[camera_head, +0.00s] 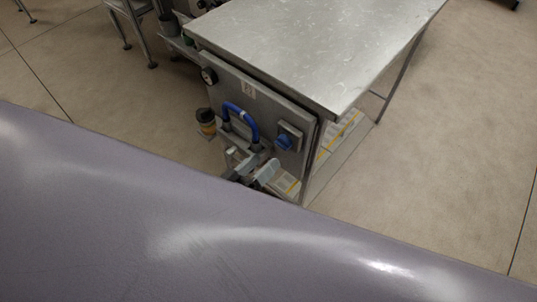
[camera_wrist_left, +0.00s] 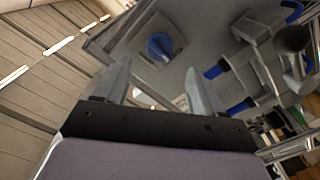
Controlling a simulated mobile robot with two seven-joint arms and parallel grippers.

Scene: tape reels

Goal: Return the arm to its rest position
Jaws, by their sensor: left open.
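My left gripper (camera_head: 254,167) shows small in the head view, low in front of the grey panel (camera_head: 232,92) on the end of a metal table. In the left wrist view my left gripper (camera_wrist_left: 156,70) is open, with two grey fingers spread apart and nothing seen between them. A blue knob (camera_wrist_left: 160,46) on a square plate lies beyond the fingertips in that view. The knob (camera_head: 284,141) also shows on the panel in the head view, right of the gripper. My right gripper is out of view.
The metal tabletop (camera_head: 320,40) is bare. My own purple-grey body part covers the lower head view. Open floor lies right.

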